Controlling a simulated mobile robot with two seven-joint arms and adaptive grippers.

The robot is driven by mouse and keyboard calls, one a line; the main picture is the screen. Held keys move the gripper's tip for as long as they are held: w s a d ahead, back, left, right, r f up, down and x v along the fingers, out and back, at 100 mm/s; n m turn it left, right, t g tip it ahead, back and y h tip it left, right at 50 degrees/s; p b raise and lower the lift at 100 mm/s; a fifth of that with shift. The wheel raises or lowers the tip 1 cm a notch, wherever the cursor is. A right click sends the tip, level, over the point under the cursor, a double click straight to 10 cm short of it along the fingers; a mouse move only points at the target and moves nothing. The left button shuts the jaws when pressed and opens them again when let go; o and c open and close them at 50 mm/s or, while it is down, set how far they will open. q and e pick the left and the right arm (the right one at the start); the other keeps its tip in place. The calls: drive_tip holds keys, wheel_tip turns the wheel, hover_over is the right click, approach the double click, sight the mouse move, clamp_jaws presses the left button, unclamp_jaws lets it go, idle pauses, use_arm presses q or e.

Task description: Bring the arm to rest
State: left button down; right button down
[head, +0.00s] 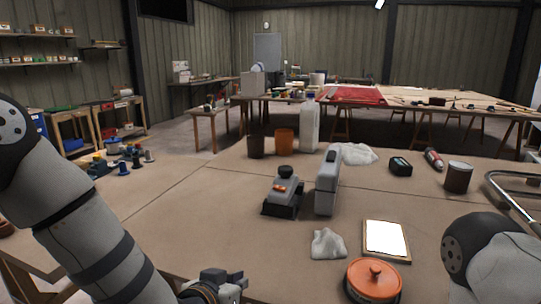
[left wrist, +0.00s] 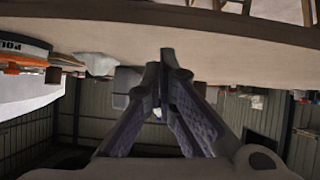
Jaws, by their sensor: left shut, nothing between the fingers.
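My left arm comes in from the left in the head view, and its gripper (head: 222,284) is at the bottom edge, in front of the workbench (head: 190,225). Part of that gripper is cut off by the frame. In the left wrist view the fingers (left wrist: 168,62) meet at their tips, with nothing between them. The wrist picture looks upside down, with a pale bench surface (left wrist: 230,27) across its top. Of my right arm only a rounded link shows at the lower right of the head view; its gripper is out of the picture.
An orange lidded pot (head: 373,283), a framed white panel (head: 386,240), a crumpled white cloth (head: 327,244), a sander (head: 284,192) and a grey upright tool (head: 327,183) stand right of my left gripper. Brown and orange cups (head: 285,141) stand farther back. The bench's left-middle is mostly bare.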

use_arm(q)
drive_tip(key=s+a+f+n+g+y, duration=0.1)
drive_tip(key=s+a+f+g, duration=0.25)
drive_tip(key=s+f, duration=0.45)
drive_tip(key=s+a+f+g+y, duration=0.1)
drive_tip(key=s+a+f+g, duration=0.25)
drive_tip(key=s+f, duration=0.5)
drive_tip(key=s+a+f+n+g+y, duration=0.1)
drive_tip(key=s+a, duration=0.3)
drive_tip(key=s, duration=0.6)
drive_tip(key=s+a+f+n+g+y, duration=0.1)
drive_tip(key=s+a+g, duration=0.3)
drive_tip(key=s, duration=0.7)
drive_tip(key=shift+s+a+f+g, duration=0.2)
drive_tip(key=shift+a+f+g, duration=0.15)
drive_tip(key=shift+f, duration=0.15)
drive_tip(key=shift+w, duration=0.1)
drive_tip(key=shift+w, duration=0.1)
